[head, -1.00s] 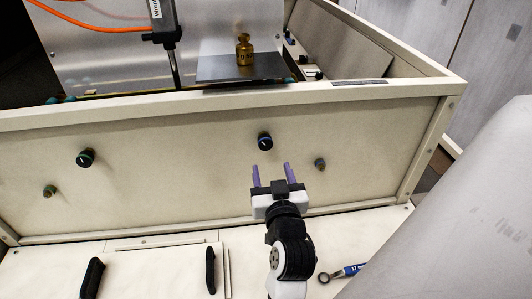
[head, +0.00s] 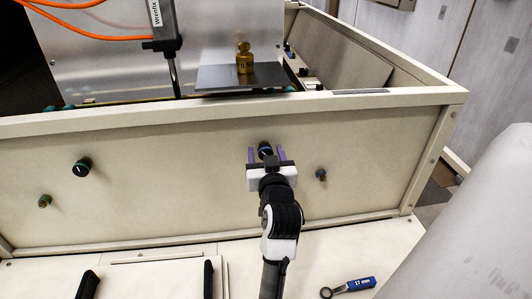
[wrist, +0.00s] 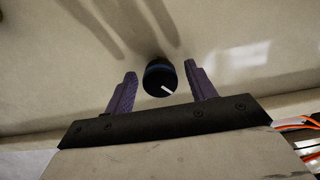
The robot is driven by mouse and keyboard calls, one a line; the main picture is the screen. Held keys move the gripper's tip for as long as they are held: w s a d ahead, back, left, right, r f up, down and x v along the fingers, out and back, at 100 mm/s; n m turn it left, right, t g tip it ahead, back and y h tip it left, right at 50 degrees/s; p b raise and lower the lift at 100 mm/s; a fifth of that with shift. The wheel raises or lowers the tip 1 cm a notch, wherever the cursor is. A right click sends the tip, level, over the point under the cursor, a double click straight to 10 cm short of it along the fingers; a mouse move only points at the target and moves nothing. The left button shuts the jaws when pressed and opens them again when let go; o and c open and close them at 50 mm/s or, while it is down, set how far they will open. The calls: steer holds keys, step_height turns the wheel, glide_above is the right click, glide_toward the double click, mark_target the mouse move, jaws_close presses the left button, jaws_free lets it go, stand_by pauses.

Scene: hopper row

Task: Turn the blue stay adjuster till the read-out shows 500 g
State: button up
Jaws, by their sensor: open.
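The blue stay adjuster (head: 265,149) is a black knob with a blue ring on the cream front panel. It also shows in the wrist view (wrist: 160,78), with a white pointer mark on its face. My gripper (head: 266,153) is open, with its purple fingers on either side of the knob. In the wrist view the gripper (wrist: 163,85) shows a gap between each finger and the knob, so it is not gripped. The read-out is not visible in either view.
A second knob with a green ring (head: 81,167) is at the panel's left. Small fittings sit at lower left (head: 45,201) and right (head: 321,174). A brass weight (head: 244,60) stands on a dark plate (head: 215,79) above. A blue-handled wrench (head: 350,287) lies on the lower ledge.

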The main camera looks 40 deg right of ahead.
steer(key=c, duration=1)
steer(key=shift+o, duration=0.2)
steer(key=shift+f+n+b, duration=0.2)
steer(key=shift+n+b, duration=0.7)
steer(key=shift+b, duration=0.15)
steer(key=shift+r+n+b, duration=0.15)
steer(key=shift+n+b, duration=0.4)
steer(key=shift+n, duration=0.75)
steer(key=o, duration=1)
steer(key=shift+c, duration=0.2)
